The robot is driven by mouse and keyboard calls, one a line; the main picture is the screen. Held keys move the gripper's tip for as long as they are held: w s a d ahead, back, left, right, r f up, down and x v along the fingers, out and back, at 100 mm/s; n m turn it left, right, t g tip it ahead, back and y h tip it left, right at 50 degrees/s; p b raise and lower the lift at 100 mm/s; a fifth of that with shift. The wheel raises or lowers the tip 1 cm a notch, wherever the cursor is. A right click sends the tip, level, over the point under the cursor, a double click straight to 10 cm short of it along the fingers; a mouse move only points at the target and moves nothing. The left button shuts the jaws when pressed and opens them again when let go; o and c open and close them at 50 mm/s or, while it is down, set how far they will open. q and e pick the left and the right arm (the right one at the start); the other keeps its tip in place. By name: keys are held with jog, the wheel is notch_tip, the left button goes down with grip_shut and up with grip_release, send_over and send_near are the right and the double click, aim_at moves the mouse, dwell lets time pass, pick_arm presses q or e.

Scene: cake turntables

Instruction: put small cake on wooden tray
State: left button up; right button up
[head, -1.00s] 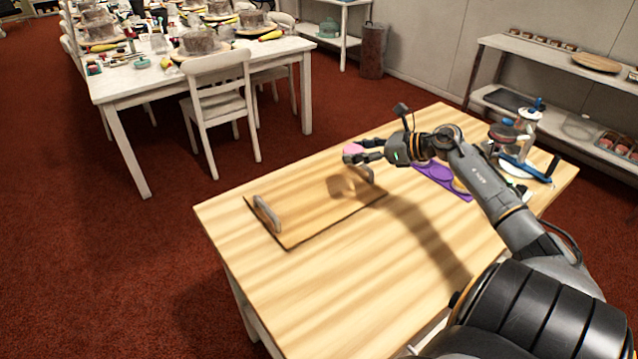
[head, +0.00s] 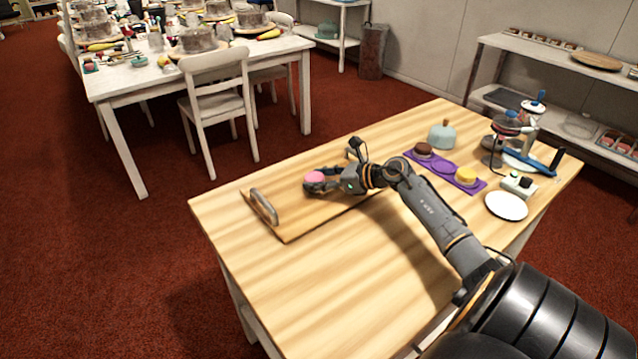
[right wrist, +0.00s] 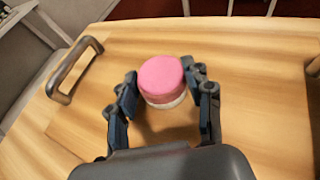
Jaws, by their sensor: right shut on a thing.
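The small pink cake (head: 315,178) is held between the fingers of my right gripper (head: 318,185), which is shut on it. In the right wrist view the pink cake (right wrist: 162,80) has a pale base and sits between the two fingers (right wrist: 165,100). The wooden tray (head: 292,225) lies on the near table with a grey handle at each end. The cake and gripper are over the tray; whether the cake's base touches it I cannot tell. The tray also shows in the right wrist view (right wrist: 80,130). My left gripper is not in view.
A purple holder (head: 443,168) bears a brown cake (head: 424,150) and a yellow cake (head: 466,175). A teal dome (head: 442,134), a white plate (head: 506,205) and a stand with blue parts (head: 505,127) are on the right. The table's front left is clear.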

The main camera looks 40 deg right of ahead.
jog(key=shift+f, duration=0.1)
jog(key=o, duration=0.8)
jog(key=shift+o, duration=0.2)
jog(key=shift+r, duration=0.2)
jog(key=shift+s+d, duration=0.15)
jog(key=shift+s, duration=0.1)
jog(key=v, duration=1.1)
jog(key=shift+s+r, duration=0.15)
jog(key=shift+s, duration=0.1)
